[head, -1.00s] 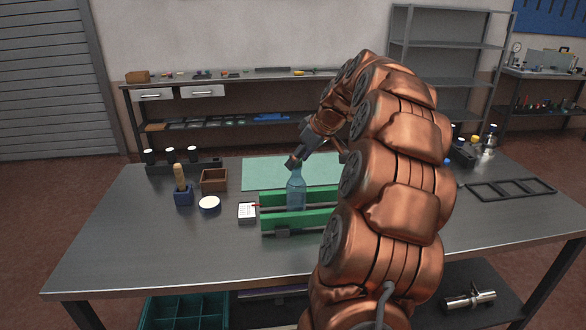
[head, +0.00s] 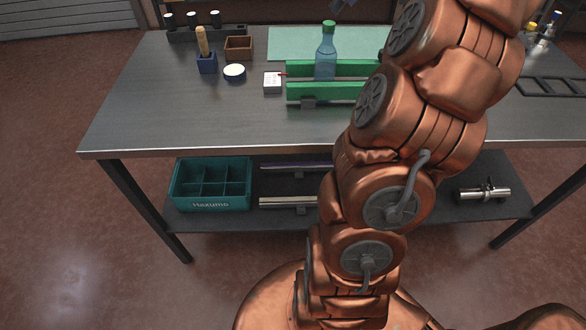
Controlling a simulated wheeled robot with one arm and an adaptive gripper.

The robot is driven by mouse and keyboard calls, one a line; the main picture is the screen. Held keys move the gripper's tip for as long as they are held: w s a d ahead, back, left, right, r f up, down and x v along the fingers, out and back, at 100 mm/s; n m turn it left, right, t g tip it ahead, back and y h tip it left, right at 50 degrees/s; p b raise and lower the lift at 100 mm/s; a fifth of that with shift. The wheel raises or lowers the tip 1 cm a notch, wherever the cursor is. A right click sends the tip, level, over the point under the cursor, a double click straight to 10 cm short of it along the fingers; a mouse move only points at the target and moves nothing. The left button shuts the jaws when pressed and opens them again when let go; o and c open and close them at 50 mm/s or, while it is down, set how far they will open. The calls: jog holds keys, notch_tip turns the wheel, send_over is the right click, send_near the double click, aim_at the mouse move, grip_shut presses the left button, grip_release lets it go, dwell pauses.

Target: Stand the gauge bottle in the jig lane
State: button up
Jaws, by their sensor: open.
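The gauge bottle (head: 326,55), clear blue with a green cap, stands upright between the two green rails of the jig lane (head: 318,91). The near rail hides its foot, so I cannot see what it rests on. My gripper (head: 343,4) is only partly in view at the top edge, above and slightly right of the bottle's cap. It is open and apart from the bottle. My arm hides the right end of the jig.
A green mat (head: 290,42) lies behind. The table's front left is clear.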

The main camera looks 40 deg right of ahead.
jog(key=s+a+f+g, duration=0.1)
jog(key=a+f, duration=0.2)
jog(key=a, duration=0.6)
jog(key=s+a+f+g+y, duration=0.1)
jog(key=a+f+g, duration=0.1)
jog(key=a, duration=0.7)
jog(key=s+a+f+g, duration=0.1)
jog(key=s+a+f, duration=0.15)
jog(key=a, duration=0.65)
jog(key=s+a+f+g, duration=0.1)
jog(key=s+a+f, duration=0.2)
jog(key=s, duration=0.4)
jog(key=s+a+f+m+g+h, duration=0.1)
jog(key=s+a+f, duration=0.3)
jog(key=s, duration=0.3)
jog(key=s+a+f+g+h, duration=0.1)
jog(key=s+a+f+g, duration=0.1)
jog(key=s+f, duration=0.3)
jog(key=shift+s+a+f+m, duration=0.25)
jog(key=shift+s+a+m, duration=0.15)
jog(key=shift+s+a, duration=0.5)
jog(key=shift+s+d, duration=0.1)
jog(key=shift+d, duration=0.05)
notch_tip(320, 180, up, 3)
jog(key=p, duration=0.3)
jog(key=shift+r, duration=0.15)
